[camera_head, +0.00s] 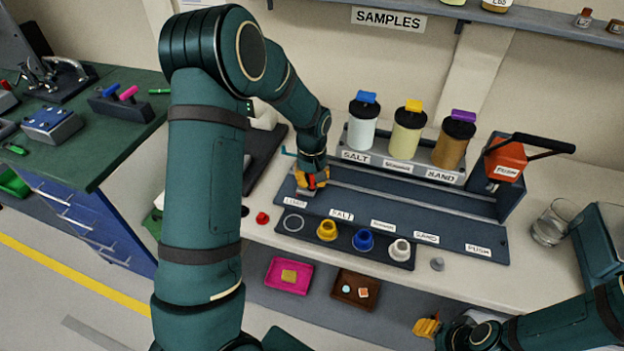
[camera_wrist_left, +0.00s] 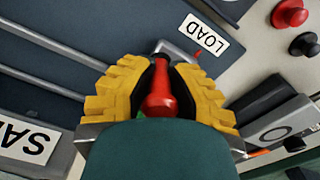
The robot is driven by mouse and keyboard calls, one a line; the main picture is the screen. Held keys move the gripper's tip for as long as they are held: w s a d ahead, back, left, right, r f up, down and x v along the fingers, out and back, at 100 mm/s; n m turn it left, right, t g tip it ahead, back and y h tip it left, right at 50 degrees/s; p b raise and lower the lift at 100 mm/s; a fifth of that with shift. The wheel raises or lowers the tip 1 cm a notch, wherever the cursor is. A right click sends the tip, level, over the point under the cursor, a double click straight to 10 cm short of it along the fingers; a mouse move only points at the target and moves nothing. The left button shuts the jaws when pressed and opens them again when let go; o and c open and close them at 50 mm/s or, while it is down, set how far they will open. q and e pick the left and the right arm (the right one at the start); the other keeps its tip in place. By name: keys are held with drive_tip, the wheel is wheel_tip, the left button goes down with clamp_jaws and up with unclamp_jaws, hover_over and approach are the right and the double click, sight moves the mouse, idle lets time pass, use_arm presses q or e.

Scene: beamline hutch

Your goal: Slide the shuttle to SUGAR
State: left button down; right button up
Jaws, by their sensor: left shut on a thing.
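My left gripper (camera_head: 312,181) is at the left end of the dark rail track (camera_head: 400,192), beside the LOAD label (camera_head: 295,202). In the left wrist view its yellow fingers (camera_wrist_left: 160,95) close around a red knob, the handle of the shuttle (camera_wrist_left: 160,102). Most of the shuttle is hidden by the gripper. Along the track's front edge, labels run from LOAD to SALT (camera_head: 341,215), a small unreadable one (camera_head: 383,226), SAND (camera_head: 426,238) and PUSH (camera_head: 478,250). My right gripper (camera_head: 428,325) is low at the right, away from the track; its opening is unclear.
Jars with blue (camera_head: 362,125), yellow (camera_head: 407,130) and purple (camera_head: 454,140) tops stand behind the track. A red press with a black lever (camera_head: 506,158) stands at its right end. Yellow (camera_head: 327,230), blue (camera_head: 363,240) and white (camera_head: 399,249) cups sit in front. A glass (camera_head: 553,223) stands right.

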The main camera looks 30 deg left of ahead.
use_arm(q)
hover_over(399, 216)
idle(0.6)
drive_tip(key=c, duration=0.9)
unclamp_jaws()
drive_tip(key=shift+r, duration=0.1)
wheel_tip(399, 216, up, 12)
drive_tip(key=shift+s, duration=0.1)
